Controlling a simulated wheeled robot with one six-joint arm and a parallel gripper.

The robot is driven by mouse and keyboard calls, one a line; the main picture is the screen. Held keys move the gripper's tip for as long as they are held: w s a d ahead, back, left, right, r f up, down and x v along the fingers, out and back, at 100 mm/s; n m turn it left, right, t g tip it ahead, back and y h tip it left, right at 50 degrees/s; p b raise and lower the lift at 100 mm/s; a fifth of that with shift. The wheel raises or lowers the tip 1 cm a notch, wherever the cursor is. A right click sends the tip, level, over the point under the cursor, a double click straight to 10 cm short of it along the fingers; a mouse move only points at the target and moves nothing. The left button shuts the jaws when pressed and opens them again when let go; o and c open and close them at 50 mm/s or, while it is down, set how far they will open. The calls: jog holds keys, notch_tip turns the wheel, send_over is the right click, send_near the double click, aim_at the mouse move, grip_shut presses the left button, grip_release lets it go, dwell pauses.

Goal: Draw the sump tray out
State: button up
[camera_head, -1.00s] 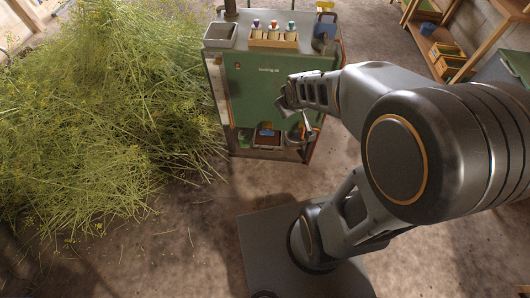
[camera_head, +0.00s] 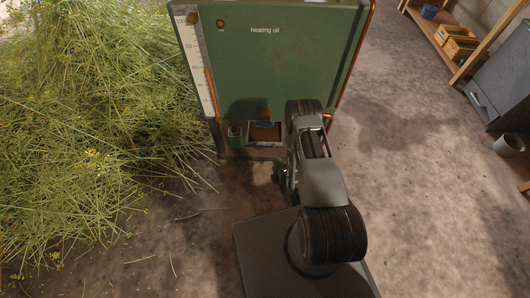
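The green heating oil tank (camera_head: 262,70) stands upright ahead of me. In the low opening at its foot sits a shallow tray (camera_head: 264,133) with a pale rim and a brown inside, which looks like the sump tray. A small blue piece (camera_head: 265,123) shows at its back. My gripper (camera_head: 280,172) is low, in front of the tank and below and right of the tray, apart from it in the picture. My arm hides most of the gripper, and its fingers are too small and dark to read. The arm also covers the opening's right part.
A large heap of cut herb (camera_head: 90,140) fills the left side. A wooden shelf (camera_head: 465,45) and a grey bucket (camera_head: 508,145) stand at the right. The floor (camera_head: 410,150) between is clear.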

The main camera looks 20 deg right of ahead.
jog(key=f+b+x, duration=0.1)
jog(key=b+x, duration=0.4)
jog(key=x, duration=0.7)
jog(key=shift+a+f+t, duration=0.2)
jog(key=shift+f+t, duration=0.1)
jog(key=shift+f, duration=0.2)
jog(key=shift+w, duration=0.1)
grip_shut()
